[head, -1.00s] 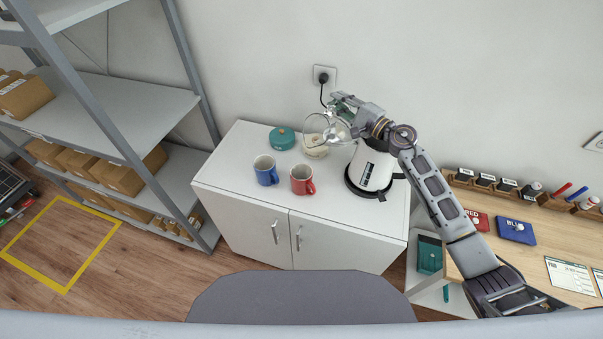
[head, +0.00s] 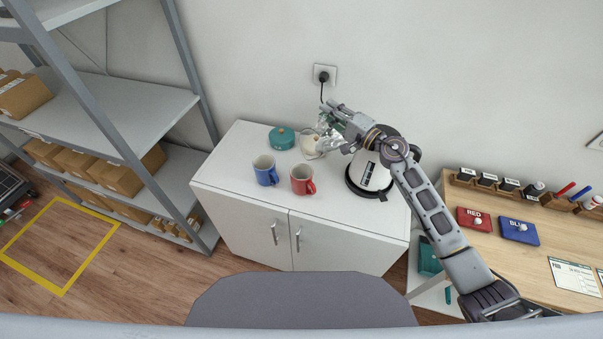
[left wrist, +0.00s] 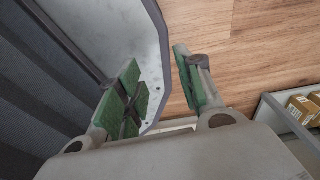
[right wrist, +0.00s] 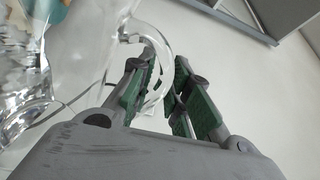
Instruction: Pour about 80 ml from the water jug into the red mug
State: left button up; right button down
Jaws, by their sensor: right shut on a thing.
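The red mug (head: 301,181) stands upright on the white cabinet, its handle to the right. The clear water jug (head: 326,141) is behind and right of it in the head view, partly hidden by my right gripper (head: 334,115). In the right wrist view the jug (right wrist: 70,75) fills the left side, and the fingers are shut on its handle (right wrist: 158,65). The jug is apart from the mug. Its water level cannot be told. My left gripper (left wrist: 158,88) shows only in the left wrist view, open and empty.
A blue mug (head: 265,171) stands left of the red one. A teal tin (head: 281,138) and a cream tin (head: 310,148) stand behind the mugs. A white appliance (head: 369,172) with a black base stands right, under my forearm. The cabinet top's (head: 228,172) left part is clear.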

aim_at(323, 118)
jog(key=shift+s+a+f+b, duration=0.15)
jog(key=shift+s+a+b, duration=0.2)
jog(key=shift+b, duration=0.15)
jog(key=shift+s+a+f+n+b, duration=0.2)
jog(key=shift+s+f+n+b, duration=0.1)
jog(key=shift+n+b, duration=0.1)
jog(key=shift+s+a+f, duration=0.1)
jog(key=shift+a+f, duration=0.1)
jog(key=shift+f, duration=0.05)
jog(key=shift+s+b, duration=0.1)
jog(key=shift+b, duration=0.2)
jog(key=shift+a+r+n, duration=0.1)
jog(key=shift+n, duration=0.2)
pick_arm(q)
jog(key=shift+w+a+f, duration=0.25)
jog(key=shift+a+f, duration=0.8)
jog(key=shift+f, duration=0.15)
pick_arm(e)
jog(key=shift+s+a+r, duration=0.1)
jog(key=shift+s, duration=0.05)
pick_arm(q)
jog(key=shift+d, duration=0.8)
pick_arm(e)
jog(key=shift+s+a+r+n, duration=0.2)
jog(key=shift+s+a+n, duration=0.05)
jog(key=shift+n, duration=0.15)
pick_arm(q)
jog(key=shift+a, duration=0.1)
